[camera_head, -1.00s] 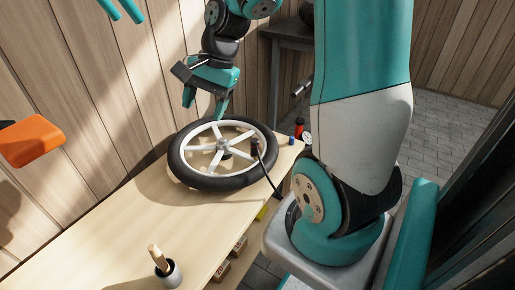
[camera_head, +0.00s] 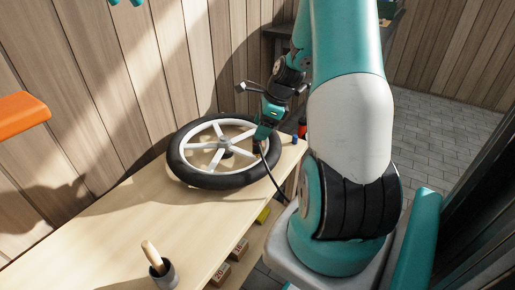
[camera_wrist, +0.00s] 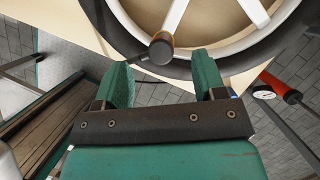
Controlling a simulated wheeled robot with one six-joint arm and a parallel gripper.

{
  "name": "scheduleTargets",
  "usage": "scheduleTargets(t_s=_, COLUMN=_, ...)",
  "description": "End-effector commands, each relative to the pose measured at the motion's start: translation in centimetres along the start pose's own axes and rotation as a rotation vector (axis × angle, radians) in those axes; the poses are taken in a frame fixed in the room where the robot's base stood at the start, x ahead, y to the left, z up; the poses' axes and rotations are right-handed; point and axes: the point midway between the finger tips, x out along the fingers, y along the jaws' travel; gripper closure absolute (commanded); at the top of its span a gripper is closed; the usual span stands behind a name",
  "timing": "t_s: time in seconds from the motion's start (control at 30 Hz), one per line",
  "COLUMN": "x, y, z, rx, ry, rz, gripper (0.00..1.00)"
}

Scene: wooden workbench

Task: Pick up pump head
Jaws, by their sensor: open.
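The pump head (camera_wrist: 161,47) is a dark round-topped piece with an orange-brown band, at the wheel's rim. In the wrist view it lies just ahead of and between my fingers, and a black hose runs from it. In the head view my gripper (camera_head: 262,134) is above the rim's right side and largely hides the pump head. In the wrist view my gripper (camera_wrist: 162,66) is open, its green fingers on either side of the pump head's line. No contact with the pump head can be made out.
The wheel (camera_head: 183,172), with black tyre and white spokes, lies flat on the wooden bench (camera_head: 110,232). A red pump (camera_wrist: 281,88) with a gauge (camera_wrist: 263,92) stands beside the bench. A cup with a wooden-handled tool (camera_head: 163,272) is at the front. The bench's left part is clear.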

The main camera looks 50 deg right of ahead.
Motion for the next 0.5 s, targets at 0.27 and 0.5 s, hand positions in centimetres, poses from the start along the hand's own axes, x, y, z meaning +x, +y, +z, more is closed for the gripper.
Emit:
scheduleTargets(t_s=0.27, x=2.0, y=0.0, z=-0.1, rx=-0.001, ry=0.000, rz=-0.001, gripper=0.36)
scheduleTargets(t_s=0.5, x=5.6, y=0.0, z=-0.5, rx=-0.002, ry=0.000, rz=0.002, gripper=0.36)
